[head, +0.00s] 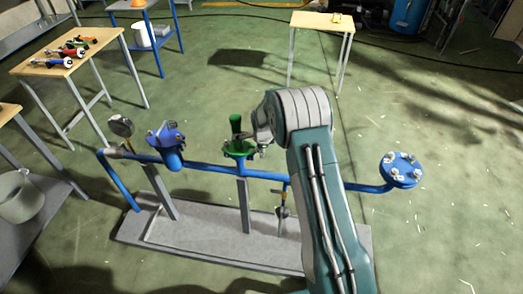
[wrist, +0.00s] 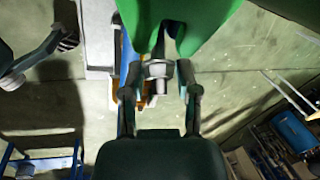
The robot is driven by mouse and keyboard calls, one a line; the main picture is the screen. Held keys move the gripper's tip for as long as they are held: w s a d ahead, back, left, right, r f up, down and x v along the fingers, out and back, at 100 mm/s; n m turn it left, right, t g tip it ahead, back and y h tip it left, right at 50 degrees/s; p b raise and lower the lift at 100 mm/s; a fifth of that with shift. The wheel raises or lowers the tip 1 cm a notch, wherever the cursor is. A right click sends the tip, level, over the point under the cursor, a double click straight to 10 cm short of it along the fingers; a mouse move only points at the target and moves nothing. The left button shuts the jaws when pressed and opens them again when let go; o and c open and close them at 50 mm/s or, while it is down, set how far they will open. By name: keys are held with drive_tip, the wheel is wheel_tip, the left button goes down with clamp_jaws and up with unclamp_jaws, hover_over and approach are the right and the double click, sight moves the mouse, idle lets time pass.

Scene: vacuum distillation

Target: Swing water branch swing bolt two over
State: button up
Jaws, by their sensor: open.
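The green branch (head: 238,147) stands on the blue pipe, with a green upright part (head: 235,123) above it. In the wrist view its green body (wrist: 200,20) fills the top, close to the camera. A metal swing bolt with a nut (wrist: 157,72) sticks out from a slot in the green body towards my gripper. My gripper (wrist: 158,88) is open, with one finger on each side of the bolt. A gap shows on the right; I cannot tell whether the left finger touches. In the head view my arm's wrist largely hides the gripper beside the green branch.
The blue pipe (head: 210,166) runs over a grey base tray (head: 200,238). A blue branch (head: 166,136) and a gauge (head: 121,127) stand left, a bolted blue flange (head: 401,170) right. A wooden table (head: 68,60) with tools is at upper left. The floor at right is clear.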

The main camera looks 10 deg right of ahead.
drive_tip(key=shift+w+a+f, duration=0.1)
drive_tip(key=shift+a+f, duration=0.1)
drive_tip(key=shift+a, duration=0.15)
drive_tip(key=shift+d, duration=0.35)
clamp_jaws()
drive_tip(key=shift+a, duration=0.1)
drive_tip(key=shift+a+r+h, duration=0.1)
drive_tip(key=shift+a+h, duration=0.15)
drive_tip(key=shift+h, duration=0.05)
drive_tip(key=shift+w+r+g+h, duration=0.1)
drive_tip(key=shift+r+g+h, duration=0.05)
drive_tip(key=shift+g+h, duration=0.25)
unclamp_jaws()
